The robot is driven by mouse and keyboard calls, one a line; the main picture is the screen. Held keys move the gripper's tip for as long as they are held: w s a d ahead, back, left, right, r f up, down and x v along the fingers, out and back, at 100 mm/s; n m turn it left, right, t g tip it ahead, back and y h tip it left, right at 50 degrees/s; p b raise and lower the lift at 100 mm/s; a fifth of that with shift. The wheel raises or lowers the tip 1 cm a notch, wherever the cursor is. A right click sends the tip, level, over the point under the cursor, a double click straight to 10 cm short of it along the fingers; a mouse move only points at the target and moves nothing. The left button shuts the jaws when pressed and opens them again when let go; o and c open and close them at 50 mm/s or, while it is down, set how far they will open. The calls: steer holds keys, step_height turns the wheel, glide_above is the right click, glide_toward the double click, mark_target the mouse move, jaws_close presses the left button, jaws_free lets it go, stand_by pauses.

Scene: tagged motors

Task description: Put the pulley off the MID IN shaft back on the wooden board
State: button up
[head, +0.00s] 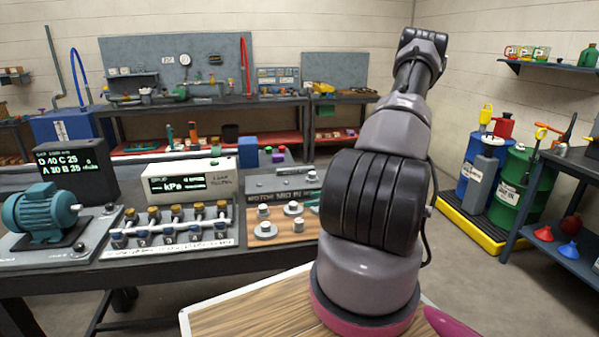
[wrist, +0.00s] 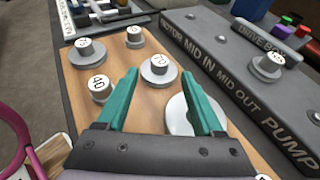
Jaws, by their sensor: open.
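My gripper (wrist: 165,85) is open in the wrist view, its two teal fingers spread above the wooden board (wrist: 112,60). A wide pale pulley disc (wrist: 180,118) is partly between and partly under the right finger; its label and contact are hidden. Other pulleys on the board are one marked 40 (wrist: 100,88), one that seems marked 20 (wrist: 160,70), and two farther off (wrist: 86,50) (wrist: 135,38). The dark rig (wrist: 225,62) carries MOTOR, MID IN, MID OUT and PUMP labels. One pulley (wrist: 268,66) sits on it; I cannot tell on which shaft. My arm hides the gripper in the head view.
In the head view, a kPa display (head: 188,181), a valve manifold (head: 175,228) and a teal motor (head: 45,215) stand left of the board. A blue box (head: 248,152) is behind. The fixed pulleys stand close around the fingers.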

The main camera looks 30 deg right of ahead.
steer(key=s+a+r+n+g, duration=0.1)
steer(key=a+r+n+g, duration=0.1)
steer(key=a+r+n, duration=0.45)
steer(key=s+a+r+n+g, duration=0.1)
steer(key=a+r+n+g, duration=0.15)
steer(key=r, duration=0.65)
steer(key=s+a+r+n+g, duration=0.1)
steer(key=a+r+n+g, duration=0.1)
steer(key=a+r+n, duration=0.45)
steer(key=s+a+r+n+t+h, duration=0.1)
steer(key=s+a+r+n+h, duration=0.1)
steer(key=s+r, duration=0.6)
steer(key=s+a+r+n+t+h, duration=0.2)
steer(key=s+r+n+h, duration=0.3)
steer(key=s+r, duration=0.4)
step_height(320, 180, up, 3)
steer(key=shift+a+r+n, duration=0.2)
steer(key=shift+a+n, duration=0.35)
steer(key=shift+a, duration=0.3)
